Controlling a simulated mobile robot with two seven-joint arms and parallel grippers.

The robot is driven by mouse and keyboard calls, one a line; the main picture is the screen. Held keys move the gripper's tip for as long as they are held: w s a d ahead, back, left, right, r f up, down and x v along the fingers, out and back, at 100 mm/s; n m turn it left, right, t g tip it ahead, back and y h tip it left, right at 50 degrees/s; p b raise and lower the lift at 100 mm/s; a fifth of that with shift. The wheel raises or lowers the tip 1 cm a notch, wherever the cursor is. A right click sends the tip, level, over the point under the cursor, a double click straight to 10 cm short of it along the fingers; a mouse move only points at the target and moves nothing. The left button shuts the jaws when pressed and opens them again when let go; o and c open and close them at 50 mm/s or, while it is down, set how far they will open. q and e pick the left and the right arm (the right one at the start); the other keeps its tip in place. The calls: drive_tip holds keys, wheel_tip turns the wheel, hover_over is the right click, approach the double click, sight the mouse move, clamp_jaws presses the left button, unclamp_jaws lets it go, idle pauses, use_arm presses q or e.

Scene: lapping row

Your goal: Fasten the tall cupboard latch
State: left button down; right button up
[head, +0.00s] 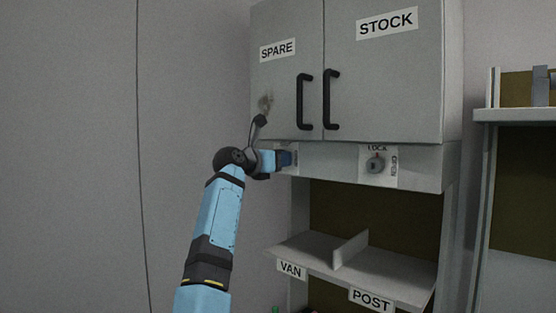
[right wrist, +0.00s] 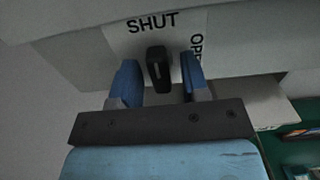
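The tall cupboard has two closed grey doors, SPARE (head: 277,85) and STOCK (head: 385,85), with a grey strip below them. In the right wrist view the dark latch knob (right wrist: 159,66) sits on a white label plate (right wrist: 118,42). SHUT is printed above it and a partly hidden word starting OP to its right. The knob's long side runs up and down, in line with SHUT. My right gripper (right wrist: 158,80) is open, one blue finger on each side of the knob, with gaps showing. In the head view this gripper (head: 285,158) hides the knob. My left gripper is out of view.
A second round knob (head: 376,164) marked LOCK and OPEN sits further right on the same strip. Two black door handles (head: 304,102) hang above. Below is an open shelf (head: 385,272) labelled VAN and POST with an upright divider. Another shelf (head: 515,114) stands at right.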

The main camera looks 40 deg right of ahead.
drive_tip(key=shift+a, duration=0.15)
drive_tip(key=s+a+b, duration=0.1)
drive_tip(key=a+b, duration=0.1)
drive_tip(key=a, duration=1.1)
drive_tip(key=shift+a, duration=0.25)
drive_tip(key=shift+s, duration=0.1)
